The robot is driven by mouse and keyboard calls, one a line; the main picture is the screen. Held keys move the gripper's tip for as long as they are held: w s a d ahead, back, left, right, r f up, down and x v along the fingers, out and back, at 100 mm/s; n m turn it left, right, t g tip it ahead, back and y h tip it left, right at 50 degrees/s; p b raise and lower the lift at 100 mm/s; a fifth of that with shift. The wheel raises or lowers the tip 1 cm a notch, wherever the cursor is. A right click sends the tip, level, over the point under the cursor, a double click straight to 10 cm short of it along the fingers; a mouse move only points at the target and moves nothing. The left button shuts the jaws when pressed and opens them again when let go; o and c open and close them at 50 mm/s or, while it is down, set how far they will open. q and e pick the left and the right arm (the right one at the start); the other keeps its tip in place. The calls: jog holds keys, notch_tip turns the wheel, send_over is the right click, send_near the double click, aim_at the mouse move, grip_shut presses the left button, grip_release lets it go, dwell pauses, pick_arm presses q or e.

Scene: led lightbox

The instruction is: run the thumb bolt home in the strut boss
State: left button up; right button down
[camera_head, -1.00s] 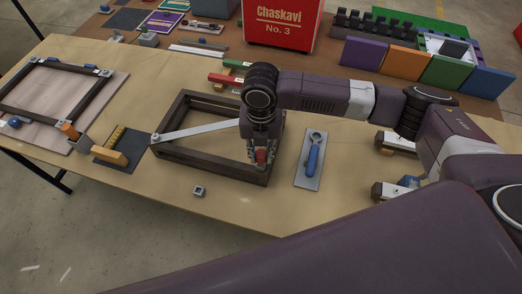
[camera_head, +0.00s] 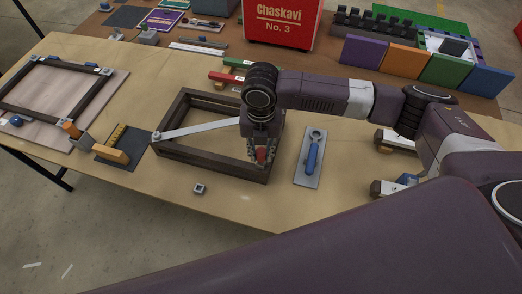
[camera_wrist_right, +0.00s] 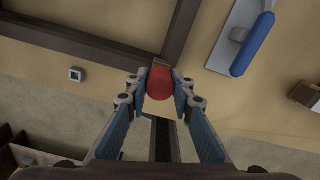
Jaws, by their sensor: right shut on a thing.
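The thumb bolt shows its red head (camera_head: 261,155) between my right gripper's fingers (camera_head: 260,160), at the near right corner of the dark wooden frame (camera_head: 215,168). In the right wrist view the red head (camera_wrist_right: 160,83) sits between the two blue-padded fingers (camera_wrist_right: 160,95), which are shut on it. A pale metal strut (camera_head: 200,131) runs from the frame's left side toward the area under my right gripper. The strut boss and the bolt's shank are hidden by the gripper and the head. My left gripper is not in view.
A blue-handled tool on a grey plate (camera_head: 308,170) lies right of the frame. A small grey nut-like block (camera_head: 200,189) lies in front. A second frame (camera_head: 55,88) lies on a board at left. A red box (camera_head: 283,22) stands behind.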

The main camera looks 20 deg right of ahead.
jog(key=shift+p, duration=0.6)
dwell(0.8)
jog(key=shift+f, duration=1.05)
dwell(0.4)
jog(key=shift+r, duration=0.1)
